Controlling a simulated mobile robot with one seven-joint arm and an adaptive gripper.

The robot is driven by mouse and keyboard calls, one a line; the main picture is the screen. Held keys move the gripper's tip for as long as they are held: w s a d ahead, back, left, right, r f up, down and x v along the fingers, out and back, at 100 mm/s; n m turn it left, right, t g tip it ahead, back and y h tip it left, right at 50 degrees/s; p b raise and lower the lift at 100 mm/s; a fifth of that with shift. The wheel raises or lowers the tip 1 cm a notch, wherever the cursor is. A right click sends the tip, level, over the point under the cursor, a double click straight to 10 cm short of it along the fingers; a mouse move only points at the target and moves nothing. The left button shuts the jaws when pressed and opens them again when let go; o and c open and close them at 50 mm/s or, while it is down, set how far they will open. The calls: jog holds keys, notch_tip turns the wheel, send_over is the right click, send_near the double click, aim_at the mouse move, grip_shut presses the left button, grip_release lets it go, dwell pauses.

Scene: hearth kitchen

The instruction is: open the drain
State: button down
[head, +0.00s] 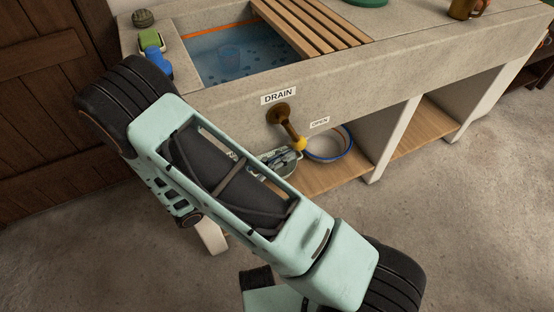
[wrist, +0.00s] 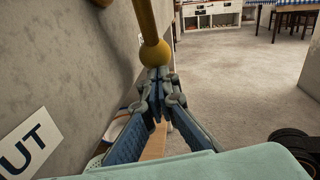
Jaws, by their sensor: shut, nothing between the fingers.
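The drain lever (head: 289,128) is a brass-coloured rod on a round pivot on the stone sink front, below the DRAIN sign (head: 278,96). It slants down and right to a yellow ball knob (head: 299,143). The OPEN label (head: 320,122) is right of the lever. In the wrist view the knob (wrist: 154,53) is just beyond my gripper (wrist: 157,75), whose fingers are shut and empty. The tips look close to or against the knob; contact is unclear. A sign ending in "UT" (wrist: 24,145) shows at left. The basin (head: 215,58) holds water.
A blue-rimmed bowl (head: 348,152) stands on the low shelf under the sink, near my gripper. A sink leg (head: 388,140) is to the right. Floor in front is clear.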

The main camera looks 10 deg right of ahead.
jog(key=shift+w+d+r, duration=0.1)
jog(key=shift+w+d, duration=0.1)
jog(key=shift+d, duration=0.45)
